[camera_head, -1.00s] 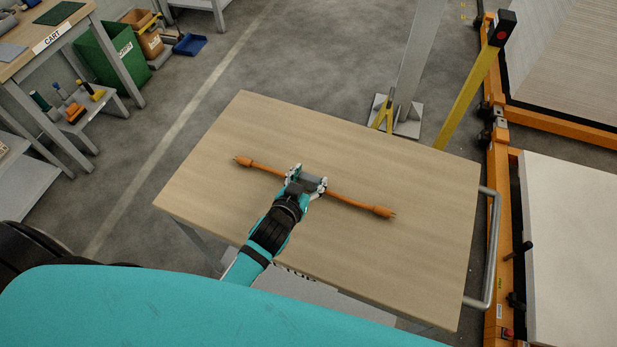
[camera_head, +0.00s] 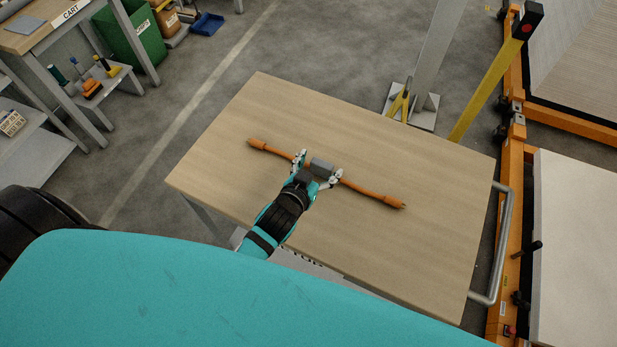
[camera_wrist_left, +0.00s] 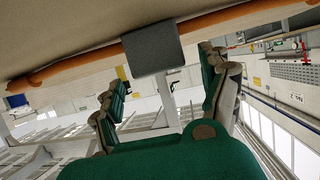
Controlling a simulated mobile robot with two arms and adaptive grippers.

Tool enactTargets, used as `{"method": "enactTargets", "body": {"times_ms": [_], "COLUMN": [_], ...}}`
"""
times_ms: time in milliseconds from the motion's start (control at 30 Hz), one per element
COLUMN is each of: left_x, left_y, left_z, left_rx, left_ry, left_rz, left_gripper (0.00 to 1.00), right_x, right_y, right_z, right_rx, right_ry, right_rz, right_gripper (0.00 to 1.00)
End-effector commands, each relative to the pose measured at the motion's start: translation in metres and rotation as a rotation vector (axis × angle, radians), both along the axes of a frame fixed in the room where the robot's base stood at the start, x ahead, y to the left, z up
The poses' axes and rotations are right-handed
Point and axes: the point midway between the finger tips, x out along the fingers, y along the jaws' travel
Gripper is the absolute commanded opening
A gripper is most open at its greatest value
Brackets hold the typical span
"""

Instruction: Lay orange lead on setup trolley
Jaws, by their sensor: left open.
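The orange lead (camera_head: 371,193) lies across the wooden top of the setup trolley (camera_head: 400,255), with a plug at each end. A grey block (camera_head: 321,167) sits at its middle. My left gripper (camera_head: 318,168) is open at the lead's middle, with its fingers spread on either side of the block. In the left wrist view the fingers (camera_wrist_left: 158,70) are apart, the grey block (camera_wrist_left: 152,48) shows beyond them, and the lead (camera_wrist_left: 75,64) runs across above. Whether the fingers touch the block is unclear. My right gripper is not in view.
A metal handle (camera_head: 504,245) projects from the trolley's right end, close to an orange frame (camera_head: 512,180) with pale panels. A post on a base plate (camera_head: 424,110) stands behind the trolley. A bench marked CART (camera_head: 45,35) is at the upper left. The trolley top around the lead is clear.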

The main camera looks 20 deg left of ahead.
Motion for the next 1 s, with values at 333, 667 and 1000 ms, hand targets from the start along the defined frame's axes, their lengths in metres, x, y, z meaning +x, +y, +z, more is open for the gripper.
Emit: {"method": "enactTargets", "body": {"times_ms": [333, 667, 1000], "left_x": [-0.069, -0.098, -0.098], "left_y": [0.006, 0.009, 0.009], "left_z": [0.027, 0.041, 0.041], "left_rx": [0.0, 0.0, 0.001], "left_ry": [0.002, 0.001, 0.0], "left_rz": [0.0, 0.001, 0.001], "left_gripper": [0.79, 0.79, 0.79], "right_x": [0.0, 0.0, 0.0], "right_y": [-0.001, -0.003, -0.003], "right_z": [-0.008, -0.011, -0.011], "right_rx": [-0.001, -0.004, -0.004], "right_ry": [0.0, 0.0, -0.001], "right_rz": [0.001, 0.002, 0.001], "right_gripper": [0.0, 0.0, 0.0]}}
